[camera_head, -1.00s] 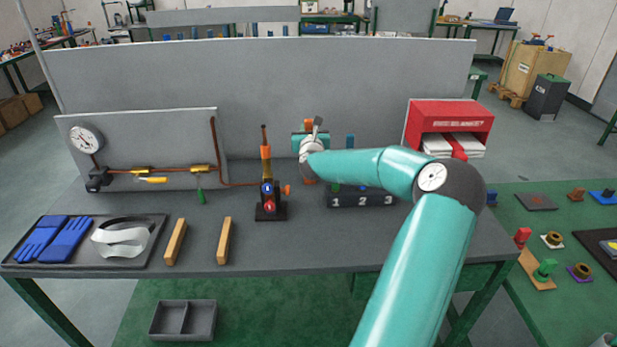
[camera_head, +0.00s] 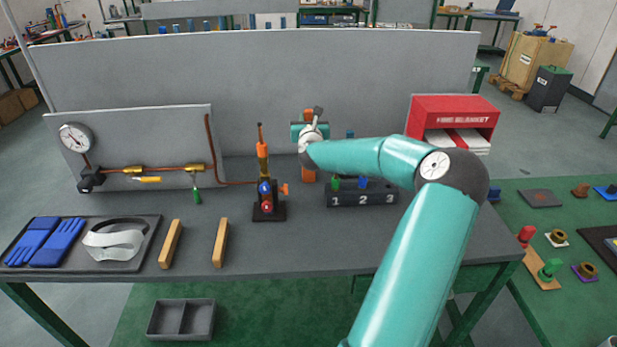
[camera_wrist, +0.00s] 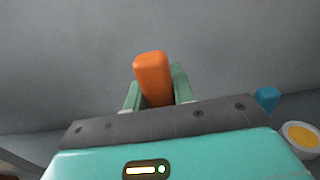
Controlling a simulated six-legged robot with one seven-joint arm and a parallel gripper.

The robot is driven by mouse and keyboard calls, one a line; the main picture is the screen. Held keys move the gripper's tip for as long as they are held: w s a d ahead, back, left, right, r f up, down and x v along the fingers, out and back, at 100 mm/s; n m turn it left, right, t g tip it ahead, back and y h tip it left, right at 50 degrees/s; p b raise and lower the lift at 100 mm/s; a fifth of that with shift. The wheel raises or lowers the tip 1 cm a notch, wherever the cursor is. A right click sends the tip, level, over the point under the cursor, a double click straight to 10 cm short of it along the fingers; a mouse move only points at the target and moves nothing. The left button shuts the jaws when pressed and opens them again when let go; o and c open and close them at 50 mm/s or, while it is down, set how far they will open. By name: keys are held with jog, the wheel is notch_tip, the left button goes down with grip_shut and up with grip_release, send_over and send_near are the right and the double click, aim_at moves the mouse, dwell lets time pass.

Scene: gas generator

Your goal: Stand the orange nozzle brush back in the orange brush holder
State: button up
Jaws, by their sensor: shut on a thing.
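My gripper (camera_head: 308,131) is over the back of the grey bench, partly hidden by my own wrist. It is shut on the orange nozzle brush (camera_wrist: 153,76), whose blunt orange end stands up between the green fingers in the wrist view. In the head view the top of the brush (camera_head: 308,115) shows above the gripper. More orange (camera_head: 309,176) shows just below my wrist; I cannot tell whether this is the brush's lower part or the orange brush holder. The holder cannot be clearly made out, and bristles are not visible.
A dark block marked 1 2 3 (camera_head: 361,199) stands just right of the gripper, with green and blue pieces behind its front. A torch-like stand (camera_head: 265,190) is to the left. A red box (camera_head: 452,118) stands at the right. A grey panel (camera_head: 260,85) rises behind.

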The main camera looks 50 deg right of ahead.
notch_tip(320, 180, down, 10)
jog(key=shift+w+d+r, duration=0.1)
jog(key=shift+d, duration=0.05)
dwell(0.3)
jog(key=o, duration=1)
jog(key=shift+f, duration=0.2)
jog(key=v, duration=1.3)
jog(key=shift+a+f, duration=0.15)
jog(key=shift+a, duration=0.25)
